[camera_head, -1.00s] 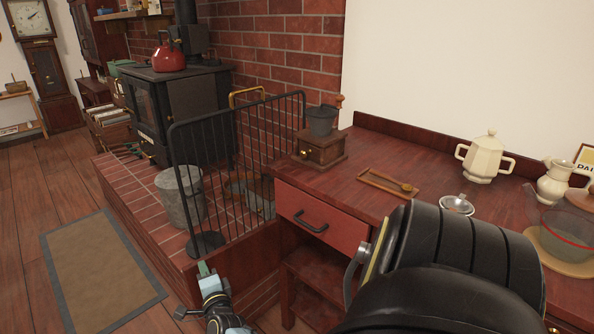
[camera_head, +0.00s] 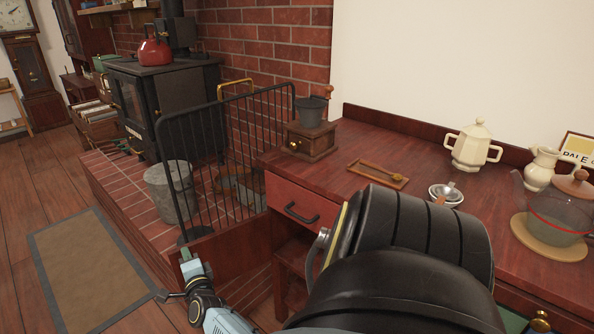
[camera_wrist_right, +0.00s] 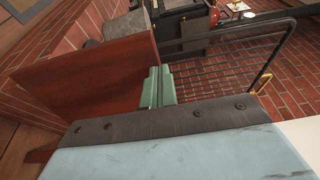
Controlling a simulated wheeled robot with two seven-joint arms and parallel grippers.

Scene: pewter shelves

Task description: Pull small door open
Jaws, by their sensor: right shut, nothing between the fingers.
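A reddish-brown wooden panel (camera_head: 235,250), apparently the small door, stands swung out to the left from the desk's front, below the red drawer (camera_head: 297,207). The desk's lower compartment behind it is uncovered, with a shelf inside. My right gripper (camera_head: 190,266) is at the panel's outer end, its pale green fingers closed together and empty. In the right wrist view the fingers (camera_wrist_right: 157,88) are beside the face of the panel (camera_wrist_right: 85,80); I cannot tell if they touch it. My left gripper is not in view.
A black wire fireguard (camera_head: 225,150) and a grey bucket (camera_head: 172,192) stand on the brick hearth (camera_head: 125,190) behind the panel. The desk top (camera_head: 330,180) bears a grinder (camera_head: 310,142), a tray and crockery. The floor around the mat (camera_head: 90,268) is clear.

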